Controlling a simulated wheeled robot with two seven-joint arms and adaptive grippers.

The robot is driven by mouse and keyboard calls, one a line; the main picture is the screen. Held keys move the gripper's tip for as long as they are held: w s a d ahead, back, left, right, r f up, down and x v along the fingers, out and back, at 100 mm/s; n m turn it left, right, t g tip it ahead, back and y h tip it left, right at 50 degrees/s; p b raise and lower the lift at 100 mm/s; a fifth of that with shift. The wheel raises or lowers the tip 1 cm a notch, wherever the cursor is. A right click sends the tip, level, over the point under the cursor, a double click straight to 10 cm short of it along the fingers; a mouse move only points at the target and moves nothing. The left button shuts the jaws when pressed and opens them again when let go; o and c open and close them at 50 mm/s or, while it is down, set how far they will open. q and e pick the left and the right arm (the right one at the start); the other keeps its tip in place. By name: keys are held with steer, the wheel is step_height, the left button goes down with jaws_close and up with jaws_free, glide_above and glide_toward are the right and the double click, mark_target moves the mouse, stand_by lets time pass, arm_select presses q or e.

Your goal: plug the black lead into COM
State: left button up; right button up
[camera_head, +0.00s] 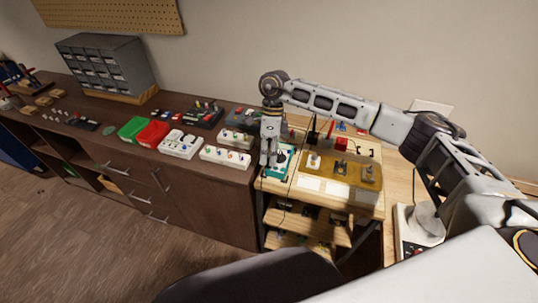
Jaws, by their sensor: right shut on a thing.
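My right gripper (268,160) points down at the left end of the wooden bench (310,203). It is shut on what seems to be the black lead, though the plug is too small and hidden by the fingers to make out. A teal device (281,160), which looks like a meter, lies right beside and partly behind the fingers. Its COM socket cannot be read at this size, and I cannot tell whether the plug touches it. My left gripper is not in view.
A yellow tray (345,171) with metal parts and a red block (341,144) stand right of the device. On the dark cabinet (215,179) to the left are white pedals (225,158), a red box (153,133), a green box (133,128) and a grey drawer unit (105,63).

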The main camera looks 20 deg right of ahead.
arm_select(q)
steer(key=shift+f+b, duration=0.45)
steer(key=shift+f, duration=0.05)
arm_select(e)
steer(key=shift+f, duration=0.7)
steer(key=shift+r, duration=0.35)
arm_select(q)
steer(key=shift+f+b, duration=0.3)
arm_select(e)
steer(key=shift+t+h, duration=0.3)
steer(key=shift+t, duration=0.2)
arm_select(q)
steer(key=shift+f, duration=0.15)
arm_select(e)
steer(key=shift+s+a, duration=0.1)
steer(key=shift+s, duration=0.05)
arm_select(q)
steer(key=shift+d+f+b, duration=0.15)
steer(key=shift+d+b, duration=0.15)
steer(key=shift+b, duration=0.05)
stand_by(0.8)
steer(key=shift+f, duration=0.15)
arm_select(e)
steer(key=shift+f, duration=0.15)
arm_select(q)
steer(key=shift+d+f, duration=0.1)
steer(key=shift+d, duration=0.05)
arm_select(e)
steer(key=shift+f, duration=0.15)
